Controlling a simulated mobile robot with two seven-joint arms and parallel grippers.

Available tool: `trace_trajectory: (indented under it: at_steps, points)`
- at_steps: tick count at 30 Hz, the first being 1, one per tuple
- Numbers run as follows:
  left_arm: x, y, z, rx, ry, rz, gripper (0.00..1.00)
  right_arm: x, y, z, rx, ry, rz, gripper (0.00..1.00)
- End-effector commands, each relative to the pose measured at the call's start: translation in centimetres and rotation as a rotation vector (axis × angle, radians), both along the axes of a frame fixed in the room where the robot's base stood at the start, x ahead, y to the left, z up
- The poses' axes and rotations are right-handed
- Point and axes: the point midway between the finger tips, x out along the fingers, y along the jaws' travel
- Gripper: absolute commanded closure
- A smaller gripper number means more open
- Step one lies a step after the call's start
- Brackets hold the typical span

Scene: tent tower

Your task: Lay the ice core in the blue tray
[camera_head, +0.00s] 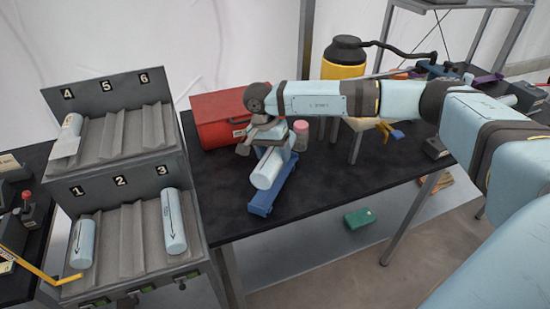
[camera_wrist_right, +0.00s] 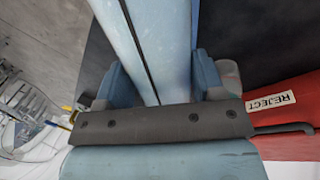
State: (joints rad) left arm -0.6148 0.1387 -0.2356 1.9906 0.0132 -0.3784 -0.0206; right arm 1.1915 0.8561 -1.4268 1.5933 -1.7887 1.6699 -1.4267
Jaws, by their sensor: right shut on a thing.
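The ice core (camera_head: 264,174) is a pale blue cylinder, gripped near its far end by my right gripper (camera_head: 268,142). In the right wrist view the core (camera_wrist_right: 152,40) runs lengthwise between the fingers, with a dark line along it. The blue tray (camera_head: 262,208) is a narrow trough on the black table, directly under the core and lined up roughly with it. I cannot tell whether the core touches the tray floor. My left gripper is not in view.
A red box (camera_head: 208,121) with a reject label stands just behind. A grey rack (camera_head: 122,215) with numbered slots holds other cores on the left. A pink-capped jar (camera_head: 301,136) and a yellow jug (camera_head: 343,67) stand close by. The table front is clear.

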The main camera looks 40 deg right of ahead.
Motion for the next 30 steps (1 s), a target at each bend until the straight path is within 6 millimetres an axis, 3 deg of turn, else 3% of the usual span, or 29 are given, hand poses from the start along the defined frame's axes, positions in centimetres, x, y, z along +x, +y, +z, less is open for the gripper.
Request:
trace_trajectory:
  at_steps: [23, 30]
  points:
    - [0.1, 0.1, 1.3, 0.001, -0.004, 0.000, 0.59, 0.9, -0.3, 1.4, -0.065, 0.087, -0.042, 1.00]
    - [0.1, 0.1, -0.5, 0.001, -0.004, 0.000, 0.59, 0.8, -0.4, -0.9, -0.069, 0.094, -0.041, 1.00]
